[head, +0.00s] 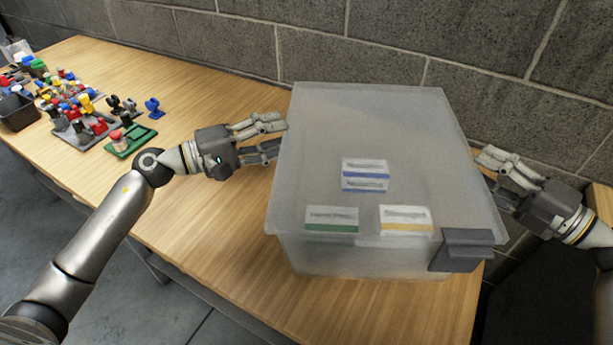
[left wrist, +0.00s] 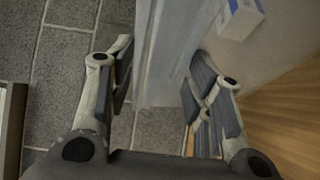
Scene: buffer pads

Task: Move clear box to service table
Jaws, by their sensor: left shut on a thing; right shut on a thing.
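The clear box (head: 375,120) is a large, frosted, see-through bin with a lid and a grey latch (head: 464,250) at its front right corner. It is over the wooden table (head: 190,225); whether its base touches the top is hard to tell. My left gripper (head: 277,136) is shut on the box's left side. In the left wrist view the fingers (left wrist: 160,85) straddle the box's edge (left wrist: 160,50). My right gripper (head: 488,172) is shut on the box's right side, its inner fingertip partly hidden by the box.
Small white cartons with blue (head: 365,175), green (head: 331,219) and yellow (head: 405,219) stripes show in the box. Coloured parts on trays (head: 130,140) and a dark bin (head: 18,112) are at the table's left end. A block wall (head: 400,40) stands close behind.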

